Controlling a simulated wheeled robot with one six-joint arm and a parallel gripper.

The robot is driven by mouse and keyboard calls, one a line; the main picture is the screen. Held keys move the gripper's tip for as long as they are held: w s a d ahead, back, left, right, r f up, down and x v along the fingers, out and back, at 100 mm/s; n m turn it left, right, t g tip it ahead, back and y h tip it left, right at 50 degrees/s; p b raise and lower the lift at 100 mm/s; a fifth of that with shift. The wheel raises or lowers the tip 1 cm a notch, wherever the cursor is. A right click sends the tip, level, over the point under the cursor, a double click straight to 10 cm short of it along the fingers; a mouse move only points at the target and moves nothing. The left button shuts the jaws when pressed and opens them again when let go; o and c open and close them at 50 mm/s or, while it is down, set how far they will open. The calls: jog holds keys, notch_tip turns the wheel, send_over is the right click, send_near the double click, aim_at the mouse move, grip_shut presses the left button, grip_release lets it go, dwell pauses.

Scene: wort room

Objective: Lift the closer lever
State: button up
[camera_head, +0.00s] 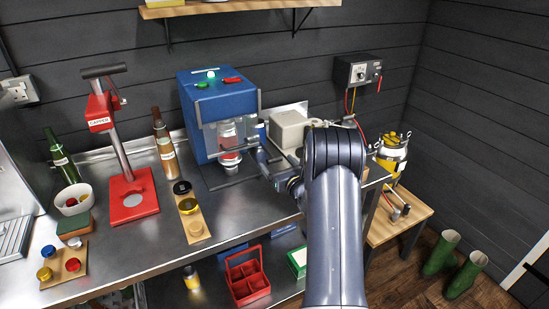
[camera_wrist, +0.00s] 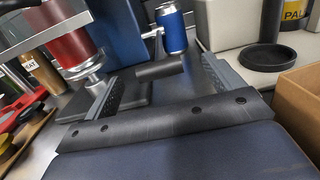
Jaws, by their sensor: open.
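The closer is a blue machine (camera_head: 219,100) on the steel counter, with a red can (camera_head: 230,157) standing under its head; the can also shows at the left of the wrist view (camera_wrist: 67,38). A dark grey cylindrical grip (camera_wrist: 160,70), which looks like the end of the closer's lever, lies across the gap between my fingers. My gripper (camera_head: 264,163) is open at the machine's right side, and its two fingers stand either side of that grip in the wrist view. I cannot tell whether either finger touches it. My gripper hides much of the lever in the head view.
A blue can (camera_wrist: 171,29) stands just beyond my fingers. A grey-white box (camera_head: 288,128) is behind my gripper, with a dark round dish (camera_wrist: 268,57) to the right. A red capper (camera_head: 133,196) and a wooden strip with discs (camera_head: 190,212) are left of the closer.

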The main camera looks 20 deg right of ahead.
aim_at(274, 159)
jog(key=shift+w+a+p, duration=0.1)
jog(key=shift+w+p, duration=0.2)
jog(key=shift+w, duration=1.3)
jog(key=shift+c, duration=0.3)
